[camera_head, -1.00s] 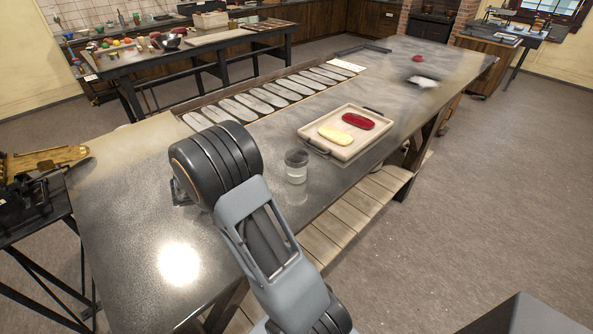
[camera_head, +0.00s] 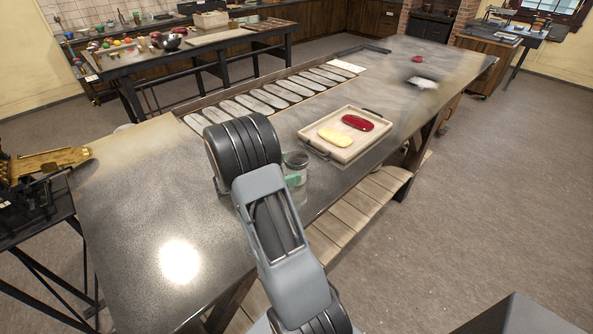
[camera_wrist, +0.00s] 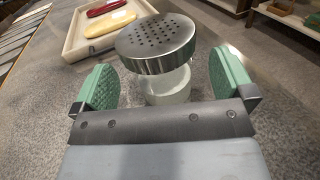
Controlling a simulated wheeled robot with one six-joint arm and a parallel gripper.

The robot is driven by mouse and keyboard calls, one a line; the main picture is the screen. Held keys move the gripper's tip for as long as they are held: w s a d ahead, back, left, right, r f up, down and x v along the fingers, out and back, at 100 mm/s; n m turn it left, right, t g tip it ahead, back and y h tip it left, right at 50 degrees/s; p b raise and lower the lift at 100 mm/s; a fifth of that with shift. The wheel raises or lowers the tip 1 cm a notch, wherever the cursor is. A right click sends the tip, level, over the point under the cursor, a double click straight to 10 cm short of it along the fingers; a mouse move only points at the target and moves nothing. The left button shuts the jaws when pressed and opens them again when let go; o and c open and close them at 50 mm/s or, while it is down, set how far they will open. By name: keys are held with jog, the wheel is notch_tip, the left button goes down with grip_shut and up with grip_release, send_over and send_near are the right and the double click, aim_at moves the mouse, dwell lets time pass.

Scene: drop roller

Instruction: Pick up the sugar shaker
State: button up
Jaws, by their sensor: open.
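The sugar shaker (camera_head: 296,163) stands upright on the dark table, near its front edge. It is a clear glass with pale contents and a metal lid. In the wrist view its perforated metal lid (camera_wrist: 156,42) is close, with the white contents (camera_wrist: 168,86) below. My gripper (camera_wrist: 163,86) is open, with one green pad to the left of the shaker and one to the right. Gaps show between the pads and the shaker. In the head view my arm hides most of my gripper; a green pad (camera_head: 292,181) shows in front of the shaker's lower part.
A wooden tray (camera_head: 308,140) with a red piece (camera_head: 357,122) and a yellow piece (camera_head: 336,137) lies just behind and right of the shaker. A long rack of pale oval slots (camera_head: 250,101) runs along the far edge. The table's left part is clear.

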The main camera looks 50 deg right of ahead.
aim_at(297, 165)
jog(key=shift+p+x, duration=0.3)
jog(key=shift+x, duration=1.5)
jog(key=c, duration=1.1)
